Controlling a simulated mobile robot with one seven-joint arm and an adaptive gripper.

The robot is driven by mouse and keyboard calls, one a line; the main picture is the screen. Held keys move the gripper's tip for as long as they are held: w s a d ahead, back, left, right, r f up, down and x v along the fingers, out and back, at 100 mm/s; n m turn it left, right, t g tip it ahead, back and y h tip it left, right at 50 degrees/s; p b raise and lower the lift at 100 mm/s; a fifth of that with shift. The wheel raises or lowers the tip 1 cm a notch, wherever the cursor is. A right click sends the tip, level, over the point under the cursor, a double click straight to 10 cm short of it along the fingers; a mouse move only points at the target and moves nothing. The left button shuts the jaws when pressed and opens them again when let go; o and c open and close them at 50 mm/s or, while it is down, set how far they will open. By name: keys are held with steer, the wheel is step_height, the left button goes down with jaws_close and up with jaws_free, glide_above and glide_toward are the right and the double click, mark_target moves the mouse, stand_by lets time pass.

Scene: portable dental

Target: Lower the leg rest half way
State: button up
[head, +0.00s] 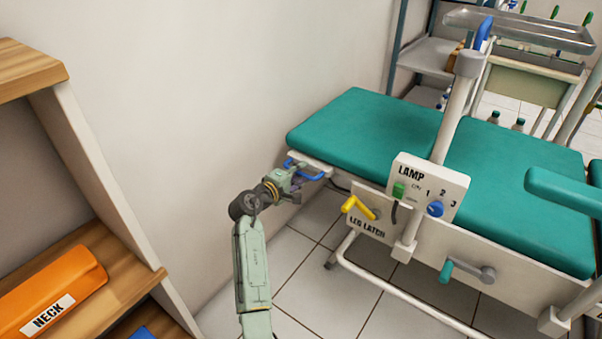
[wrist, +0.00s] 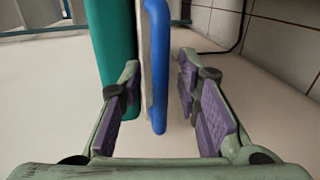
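The leg rest (head: 365,125) is the teal padded section at the left end of the dental chair, and it looks about level in the head view. A blue handle (head: 312,176) sits at its end. My gripper (head: 296,180) is at this handle. In the wrist view, the open fingers of my gripper (wrist: 158,72) stand either side of the blue handle (wrist: 157,65), with a gap on the right. The teal edge of the leg rest (wrist: 108,35) shows behind the left finger. The yellow lever (head: 357,206) is on the plate marked LEG LATCH.
A LAMP panel (head: 430,190) with a blue knob stands on a post beside the chair. A teal-handled crank (head: 465,270) is on the chair's side. A wooden shelf (head: 75,245) with an orange NECK cushion (head: 50,290) is at left. A wall runs behind.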

jaws_close()
stand_by(0.7)
